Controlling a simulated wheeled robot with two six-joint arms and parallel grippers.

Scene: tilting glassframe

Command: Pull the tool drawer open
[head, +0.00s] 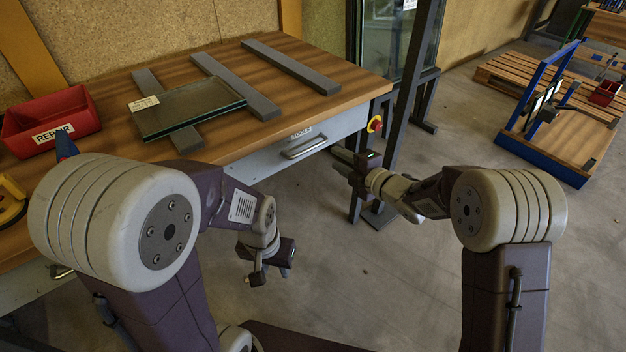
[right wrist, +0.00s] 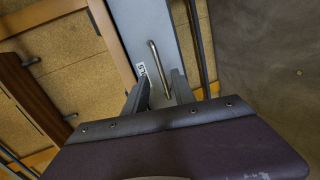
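The tool drawer (head: 262,163) is a grey front under the workbench top, with a label and a silver bar handle (head: 305,147). It looks closed. Contact is not visible. My left gripper (head: 271,274) hangs low in front of the bench, empty, its fingers apart.
The wooden workbench (head: 345,84) carries grey bars (head: 292,67), a glass pane (head: 190,106) and a red REPAIR bin (head: 50,122). A red-yellow button (head: 375,124) and a dark upright post (head: 408,85) stand right of the drawer. The floor before the drawer is clear.

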